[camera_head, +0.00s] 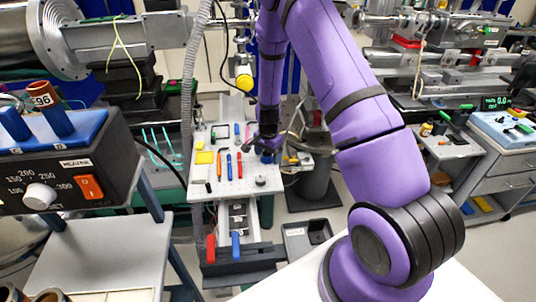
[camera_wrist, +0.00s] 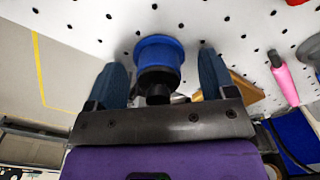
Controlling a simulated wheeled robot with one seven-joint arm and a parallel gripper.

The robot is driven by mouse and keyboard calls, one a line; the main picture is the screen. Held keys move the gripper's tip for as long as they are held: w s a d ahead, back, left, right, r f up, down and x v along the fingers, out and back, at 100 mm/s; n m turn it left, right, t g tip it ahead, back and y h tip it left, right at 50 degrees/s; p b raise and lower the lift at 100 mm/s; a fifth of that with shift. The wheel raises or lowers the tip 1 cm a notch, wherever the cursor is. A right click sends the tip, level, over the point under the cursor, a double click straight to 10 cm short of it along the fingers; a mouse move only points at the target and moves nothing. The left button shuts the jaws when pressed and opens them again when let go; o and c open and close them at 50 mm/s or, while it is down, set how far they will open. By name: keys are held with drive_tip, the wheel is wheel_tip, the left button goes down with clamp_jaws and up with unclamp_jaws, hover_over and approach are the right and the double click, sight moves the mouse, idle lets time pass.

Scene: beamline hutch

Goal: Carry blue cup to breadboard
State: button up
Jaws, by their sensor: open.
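The blue cup (camera_wrist: 158,52) is in the wrist view, between the two dark blue fingers of my gripper (camera_wrist: 163,62), with gaps visible on both sides. In the head view the cup (camera_head: 267,157) is a small blue patch, partly hidden by my gripper (camera_head: 263,146). The gripper is open at the right part of the breadboard. The breadboard (camera_head: 228,187) is a white board with a grid of holes; it also fills the upper wrist view (camera_wrist: 95,18). The cup appears to be at the board's surface, but its contact is hard to see.
Small tools lie on the board, including a red one (camera_head: 239,165), a blue one (camera_head: 229,167) and a yellow block (camera_head: 204,157). A pink-handled tool (camera_wrist: 284,78) is at right in the wrist view. A control box (camera_head: 68,165) stands at left.

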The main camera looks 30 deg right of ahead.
wheel_tip(320, 180, up, 12)
drive_tip(key=s+a+r+n+t, duration=0.1)
drive_tip(key=s+a+r+n, duration=0.35)
drive_tip(key=r, duration=0.75)
drive_tip(key=s+a+r+n+t, duration=0.1)
drive_tip(key=s+r+n+t, duration=0.1)
drive_tip(key=s+r, duration=0.75)
drive_tip(key=s+a+r+n+t, duration=0.1)
drive_tip(key=s+r+n, duration=0.2)
drive_tip(key=s+r, duration=0.3)
drive_tip(key=s+a+r+n+t, duration=0.1)
drive_tip(key=s+r+n, duration=0.3)
drive_tip(key=s, duration=0.8)
wheel_tip(320, 180, up, 2)
drive_tip(key=shift+s+a, duration=0.4)
drive_tip(key=shift+a, duration=0.35)
